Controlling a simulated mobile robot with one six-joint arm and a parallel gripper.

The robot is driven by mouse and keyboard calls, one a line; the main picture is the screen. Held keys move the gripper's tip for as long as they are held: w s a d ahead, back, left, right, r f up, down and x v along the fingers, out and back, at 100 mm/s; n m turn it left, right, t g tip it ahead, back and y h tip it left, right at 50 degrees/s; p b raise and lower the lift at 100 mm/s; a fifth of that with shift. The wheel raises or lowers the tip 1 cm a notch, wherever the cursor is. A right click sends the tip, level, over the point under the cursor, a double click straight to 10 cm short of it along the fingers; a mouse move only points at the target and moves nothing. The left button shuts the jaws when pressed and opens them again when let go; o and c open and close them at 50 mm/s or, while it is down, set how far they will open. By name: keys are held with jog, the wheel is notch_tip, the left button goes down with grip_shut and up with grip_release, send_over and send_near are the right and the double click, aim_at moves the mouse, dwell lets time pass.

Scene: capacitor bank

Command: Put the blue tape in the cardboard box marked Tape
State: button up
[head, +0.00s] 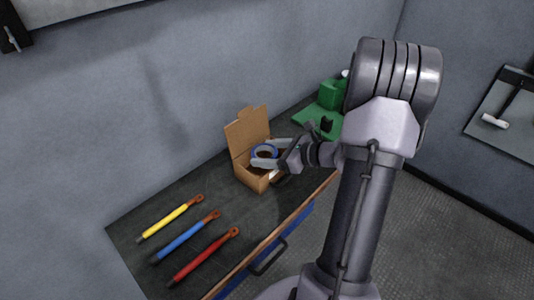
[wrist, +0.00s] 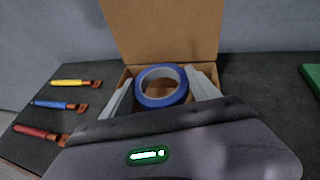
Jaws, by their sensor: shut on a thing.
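The blue tape (head: 265,150) is a roll with a pale inner core, and it also shows in the wrist view (wrist: 145,97). My gripper (head: 265,153) is shut on the tape, with one pale finger on either side of it in the wrist view (wrist: 158,93). The cardboard box (head: 249,178) stands on the bench with its lid (wrist: 160,32) up at the back. The tape is over or in the box's opening; how deep it sits I cannot tell. My gripper hides the front of the box in the wrist view, and no marking is readable.
Yellow (head: 169,218), blue (head: 185,237) and red (head: 204,256) handled tools lie on the dark bench (head: 135,223) left of the box. A green mat (head: 304,122) with a green object (head: 331,94) is at the back right. Walls stand behind the bench and at right.

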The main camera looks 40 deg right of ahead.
jog(key=shift+f+b, duration=0.35)
jog(key=shift+f, duration=0.15)
jog(key=o, duration=1.4)
jog(key=shift+c, duration=0.2)
jog(key=shift+r, duration=0.1)
